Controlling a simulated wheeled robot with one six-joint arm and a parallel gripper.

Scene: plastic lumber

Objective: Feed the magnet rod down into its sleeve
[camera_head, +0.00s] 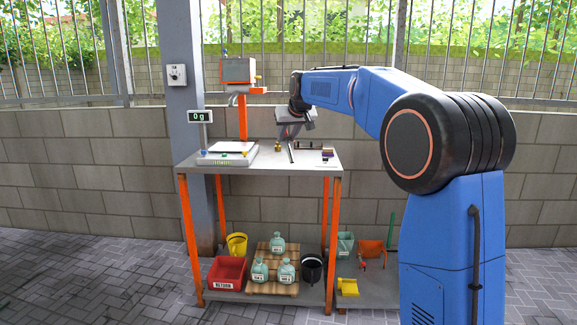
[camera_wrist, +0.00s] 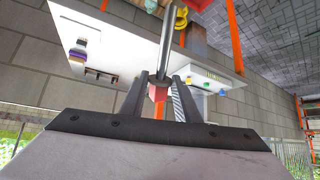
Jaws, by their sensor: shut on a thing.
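My gripper (camera_head: 290,133) is over the back of the grey bench top, pointing down. In the wrist view my gripper (camera_wrist: 160,80) is shut on the magnet rod (camera_wrist: 168,42), a slim grey metal rod with a red piece (camera_wrist: 158,92) between the fingers. The rod runs away from the fingertips towards the bench. In the head view the rod (camera_head: 291,154) is a thin dark line below the gripper, close to the bench top. I cannot pick out the sleeve for certain; a small brass-coloured piece (camera_head: 277,147) stands just left of the rod.
A scale (camera_head: 228,158) with a 0 g display (camera_head: 200,116) stands on the left of the bench (camera_head: 262,168). Small items (camera_head: 326,155) lie at its right end. An orange-framed machine (camera_head: 238,72) rises behind. A red bin (camera_head: 226,272) and several bottles sit below.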

